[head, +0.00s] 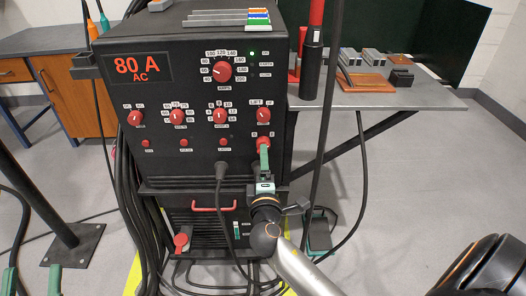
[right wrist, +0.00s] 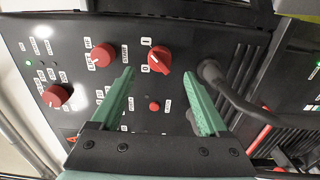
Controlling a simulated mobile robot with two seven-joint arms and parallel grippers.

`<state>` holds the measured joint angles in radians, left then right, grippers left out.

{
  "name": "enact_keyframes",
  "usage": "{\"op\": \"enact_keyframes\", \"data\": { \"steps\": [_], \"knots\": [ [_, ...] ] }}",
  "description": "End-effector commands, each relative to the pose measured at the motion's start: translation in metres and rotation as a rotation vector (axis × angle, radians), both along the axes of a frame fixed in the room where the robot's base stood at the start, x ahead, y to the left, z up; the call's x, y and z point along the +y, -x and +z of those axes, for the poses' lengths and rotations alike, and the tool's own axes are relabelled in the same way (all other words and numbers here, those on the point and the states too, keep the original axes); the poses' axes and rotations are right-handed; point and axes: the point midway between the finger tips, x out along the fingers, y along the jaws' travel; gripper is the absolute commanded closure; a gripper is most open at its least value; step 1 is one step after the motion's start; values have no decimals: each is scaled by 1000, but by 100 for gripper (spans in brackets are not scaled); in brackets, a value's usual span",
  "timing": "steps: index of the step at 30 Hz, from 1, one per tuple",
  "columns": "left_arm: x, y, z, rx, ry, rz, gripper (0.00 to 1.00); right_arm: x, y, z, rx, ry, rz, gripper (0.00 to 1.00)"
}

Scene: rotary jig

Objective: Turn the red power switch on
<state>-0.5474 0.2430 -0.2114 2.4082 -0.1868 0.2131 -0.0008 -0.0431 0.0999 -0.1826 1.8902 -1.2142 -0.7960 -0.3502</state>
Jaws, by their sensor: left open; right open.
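The red power switch (right wrist: 159,60) is a rotary knob between the marks I and 0 on the welder's black front panel; which mark it points to is not clear. In the head view it is at the panel's lower right, mostly hidden behind my right gripper (head: 264,152). In the right wrist view my right gripper (right wrist: 158,72) is open and empty. Its green fingertips lie either side of the switch, apart from it; whether they reach its depth is unclear. My left gripper (head: 33,272) is open and empty at the bottom left, away from the panel.
Other red knobs (head: 177,117) and small red buttons sit close to the switch. A lower unit has a red handle (head: 214,208) and another red switch (head: 181,241). Thick cables hang at the left.

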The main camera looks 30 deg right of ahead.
Motion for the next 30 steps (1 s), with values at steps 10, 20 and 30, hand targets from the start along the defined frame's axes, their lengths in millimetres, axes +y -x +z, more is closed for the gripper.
{"op": "enact_keyframes", "data": {
  "steps": [10, 20, 30],
  "knots": [
    [1, -5, -9, 47, 1, 8, 50, 32, 52, -1, 2, -1, 0, 22],
    [1, -5, -9, 47, 1, 8, 50, 36, 60, 0, 0, 0, 0, 22],
    [1, -4, -8, 42, 1, 6, 50, 36, 59, 0, -1, -1, 1, 22]
  ]
}}
